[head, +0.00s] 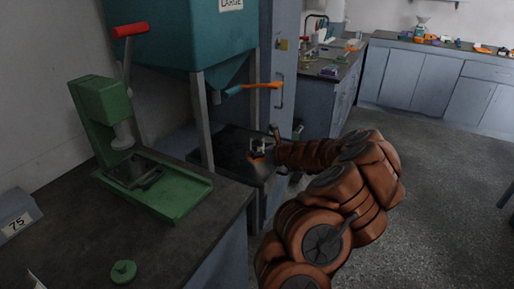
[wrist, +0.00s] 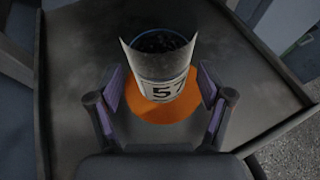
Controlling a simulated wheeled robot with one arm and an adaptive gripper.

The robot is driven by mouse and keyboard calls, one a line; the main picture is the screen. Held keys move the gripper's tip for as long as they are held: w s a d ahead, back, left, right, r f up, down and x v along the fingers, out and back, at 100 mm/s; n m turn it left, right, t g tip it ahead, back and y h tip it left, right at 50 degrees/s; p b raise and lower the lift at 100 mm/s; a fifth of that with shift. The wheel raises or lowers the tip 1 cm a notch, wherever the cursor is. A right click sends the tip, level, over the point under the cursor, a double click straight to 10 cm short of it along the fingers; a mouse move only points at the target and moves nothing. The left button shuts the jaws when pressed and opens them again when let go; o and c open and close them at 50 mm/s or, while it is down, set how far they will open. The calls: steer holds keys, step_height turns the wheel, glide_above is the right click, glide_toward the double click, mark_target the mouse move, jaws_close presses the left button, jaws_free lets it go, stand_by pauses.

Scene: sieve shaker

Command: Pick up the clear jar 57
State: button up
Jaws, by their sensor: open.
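The jar 57 (wrist: 160,66) stands upright in the wrist view with dark grains inside and a white label reading "57" facing me. It stands on an orange disc (wrist: 160,111) on a dark tray. My gripper (wrist: 160,88) is open, with one finger at each side of the jar's lower part. Gaps show between the fingers and the jar, and I see no contact. In the head view, my gripper (head: 262,144) is over the dark tray below the teal hopper; the jar is small and hard to make out there.
The dark tray (wrist: 75,115) has raised edges around the jar. The teal hopper (head: 185,35) and its orange-handled outlet (head: 262,86) hang above. A green press (head: 105,115) and a green lid (head: 123,271) are on the left bench. Open floor (head: 440,190) lies right.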

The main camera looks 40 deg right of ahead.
steer(key=shift+x, duration=1)
steer(key=c, duration=1.5)
